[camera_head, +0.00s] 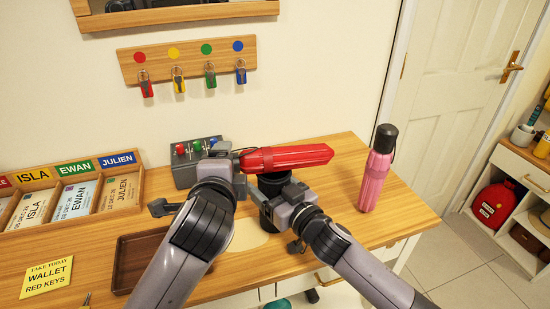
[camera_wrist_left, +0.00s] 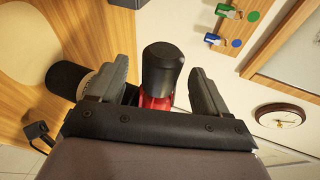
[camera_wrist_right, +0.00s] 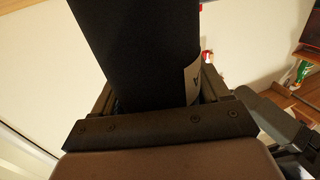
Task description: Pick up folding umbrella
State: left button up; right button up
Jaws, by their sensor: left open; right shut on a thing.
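The folding umbrella (camera_head: 287,158) is red with a black handle. In the head view it lies sideways, its red part pointing right from my left gripper (camera_head: 232,152). In the left wrist view its black handle (camera_wrist_left: 163,68) shows between the two fingers of my open left gripper, with a bit of red below. I cannot tell whether the umbrella touches the tabletop. My right gripper (camera_head: 280,203) is shut on a black cylinder (camera_wrist_right: 140,45) with a pale label, just in front of the umbrella.
A pink bottle (camera_head: 376,170) with a black cap stands to the right on the wooden tabletop (camera_head: 405,215). A grey box with coloured knobs (camera_head: 184,172) is behind my left gripper. A brown tray (camera_head: 130,262), a yellow note (camera_head: 46,277) and named card slots (camera_head: 120,193) are left.

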pick_arm(q)
jog(key=shift+x, duration=1.35)
jog(key=shift+d, duration=0.1)
